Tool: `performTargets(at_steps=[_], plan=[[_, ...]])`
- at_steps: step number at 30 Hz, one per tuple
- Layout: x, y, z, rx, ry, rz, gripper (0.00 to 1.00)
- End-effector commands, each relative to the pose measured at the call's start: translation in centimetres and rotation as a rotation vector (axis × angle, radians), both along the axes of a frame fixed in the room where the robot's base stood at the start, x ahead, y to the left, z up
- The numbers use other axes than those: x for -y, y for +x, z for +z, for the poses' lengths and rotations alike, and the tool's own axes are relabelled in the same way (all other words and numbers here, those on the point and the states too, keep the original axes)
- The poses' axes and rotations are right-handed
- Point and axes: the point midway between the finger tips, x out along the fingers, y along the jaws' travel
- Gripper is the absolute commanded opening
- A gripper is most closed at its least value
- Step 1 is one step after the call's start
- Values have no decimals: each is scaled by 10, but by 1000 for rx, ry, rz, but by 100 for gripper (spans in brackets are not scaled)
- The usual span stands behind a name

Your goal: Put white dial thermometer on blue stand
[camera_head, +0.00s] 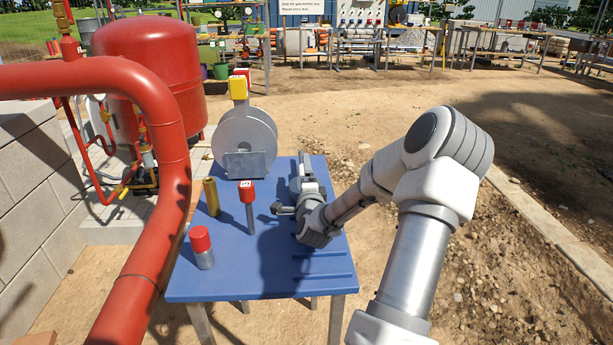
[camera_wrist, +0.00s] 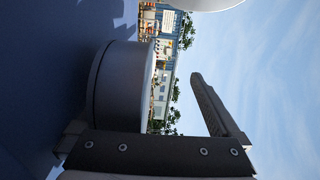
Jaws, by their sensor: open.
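My gripper (camera_head: 303,184) is low over the right part of the blue-topped table, its end partly hidden by my own arm. In the wrist view my gripper (camera_wrist: 165,95) is open, with one finger clear at the right. A round, thick, dark-sided body with a pale face edge (camera_wrist: 118,88), probably the white dial thermometer, stands edge-on beside the other finger and hides much of it. I cannot tell whether they touch. In the head view it cannot be told apart from the gripper. The blue table (camera_head: 210,272) is the only blue stand-like thing I can make out.
Left on the table stand a red-capped cylinder (camera_head: 201,247), a brass cylinder (camera_head: 212,197) and a red-headed probe (camera_head: 248,203). A grey disc gauge (camera_head: 243,143) stands behind. A large red pipe (camera_head: 160,200) passes left. The table's front is clear.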

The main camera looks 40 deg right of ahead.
Motion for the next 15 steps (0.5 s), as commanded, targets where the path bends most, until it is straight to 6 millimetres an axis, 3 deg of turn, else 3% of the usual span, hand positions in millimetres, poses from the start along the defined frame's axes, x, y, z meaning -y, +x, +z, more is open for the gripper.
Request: performTargets(at_steps=[15], plan=[[-12,-14,20,1,-1,0,100]])
